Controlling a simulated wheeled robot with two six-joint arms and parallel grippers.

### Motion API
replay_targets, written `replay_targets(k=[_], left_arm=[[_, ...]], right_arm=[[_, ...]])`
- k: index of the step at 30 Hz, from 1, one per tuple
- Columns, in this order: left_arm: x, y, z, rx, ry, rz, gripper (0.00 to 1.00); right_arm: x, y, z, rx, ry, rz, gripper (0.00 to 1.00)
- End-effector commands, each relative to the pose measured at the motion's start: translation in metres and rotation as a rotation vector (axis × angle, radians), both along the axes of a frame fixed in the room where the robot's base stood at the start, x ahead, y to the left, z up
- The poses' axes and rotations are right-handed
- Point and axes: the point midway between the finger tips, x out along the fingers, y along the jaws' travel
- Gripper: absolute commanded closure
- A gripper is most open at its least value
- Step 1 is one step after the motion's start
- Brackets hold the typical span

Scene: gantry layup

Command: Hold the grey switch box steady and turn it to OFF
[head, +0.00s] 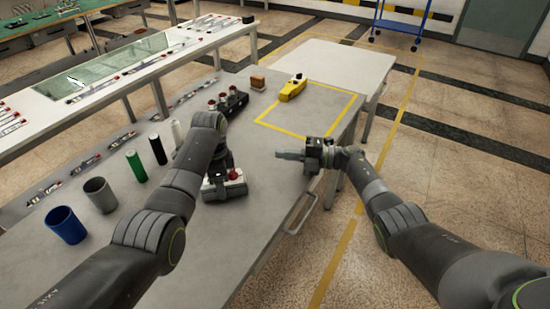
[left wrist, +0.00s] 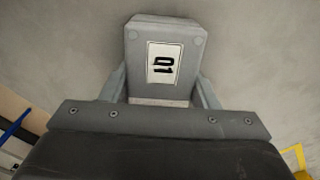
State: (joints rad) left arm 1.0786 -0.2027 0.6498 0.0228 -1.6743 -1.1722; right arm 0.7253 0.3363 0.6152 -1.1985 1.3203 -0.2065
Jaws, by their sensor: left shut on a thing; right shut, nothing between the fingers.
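The grey switch box (left wrist: 166,62) sits between my left gripper's fingers in the left wrist view. Its face has a white label with black characters that look like Q1. In the head view, part of the box with a red piece (head: 235,176) shows beside my left gripper (head: 219,184), low over the grey table. My left gripper is shut on the box and hides much of it. The switch position cannot be read. My right gripper (head: 282,155) is shut and empty, to the right of the box and apart from it, its fingers pointing left.
On the grey table (head: 262,215), a blue cup (head: 66,226), grey cup (head: 100,195) and several cylinders stand at left. A black block with red knobs (head: 228,101), a brown block (head: 257,82) and a yellow tool (head: 293,88) are behind. The yellow-outlined area (head: 315,112) is mostly clear.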

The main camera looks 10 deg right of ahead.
Motion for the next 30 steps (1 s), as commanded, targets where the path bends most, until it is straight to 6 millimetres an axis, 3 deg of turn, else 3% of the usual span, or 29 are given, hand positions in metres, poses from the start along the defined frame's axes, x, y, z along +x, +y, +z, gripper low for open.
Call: replay_targets(k=[4, 12, 30], left_arm=[[0.0, 0.0, 0.001, 0.0, -0.001, 0.0, 0.76], [0.0, 0.0, 0.001, 0.0, -0.001, 0.0, 0.76], [0.0, 0.0, 0.001, 0.0, -0.001, 0.0, 0.76]], right_arm=[[0.003, -0.008, 0.0, 0.0, 0.0, -0.001, 1.0], [-0.002, -0.004, 0.003, -0.066, -0.09, 0.027, 0.65], [-0.057, 0.032, 0.031, -0.612, -0.872, 0.207, 0.64]])
